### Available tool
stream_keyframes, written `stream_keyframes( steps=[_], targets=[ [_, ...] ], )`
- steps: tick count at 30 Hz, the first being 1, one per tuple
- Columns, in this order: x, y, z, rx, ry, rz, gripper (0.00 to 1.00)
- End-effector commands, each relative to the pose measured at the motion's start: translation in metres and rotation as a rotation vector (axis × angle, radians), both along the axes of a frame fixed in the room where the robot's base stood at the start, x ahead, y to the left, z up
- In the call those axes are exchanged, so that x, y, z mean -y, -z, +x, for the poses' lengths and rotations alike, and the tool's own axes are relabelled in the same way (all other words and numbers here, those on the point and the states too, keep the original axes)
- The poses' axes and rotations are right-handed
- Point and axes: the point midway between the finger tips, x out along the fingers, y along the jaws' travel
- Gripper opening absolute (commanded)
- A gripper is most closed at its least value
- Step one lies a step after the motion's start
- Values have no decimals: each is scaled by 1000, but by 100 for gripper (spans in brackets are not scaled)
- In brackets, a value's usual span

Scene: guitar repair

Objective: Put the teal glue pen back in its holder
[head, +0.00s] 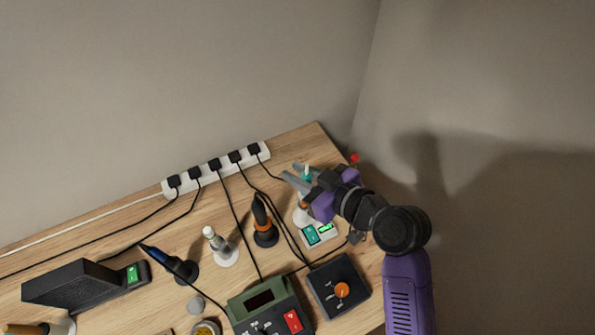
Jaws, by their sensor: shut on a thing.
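My gripper (299,176) is over the right end of the workbench, with its grey fingers pointing left. It is shut on the teal glue pen (307,172), whose teal body and pale tip show between and above the fingers. A white round holder base (301,218) stands just below my gripper, partly hidden by it. An orange-topped part shows close above that base. I cannot tell whether the pen's lower end touches this holder or is apart from it.
A white box with a teal panel (312,236) sits in front of the white base. A black-and-orange tool (262,218), a white pen (213,239) and a blue pen (167,260) stand in holders to the left. A power strip (217,168) and cables lie behind.

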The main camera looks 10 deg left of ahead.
Motion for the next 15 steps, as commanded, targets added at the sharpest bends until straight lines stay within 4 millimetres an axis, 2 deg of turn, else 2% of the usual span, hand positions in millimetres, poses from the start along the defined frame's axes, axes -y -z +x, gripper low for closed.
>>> stream_keyframes(
  steps=[8, 15],
  targets=[
    [0, 1, 0, 0, 0, 0, 0],
    [0, 11, 0, 0, 0, 0, 0]
  ],
)
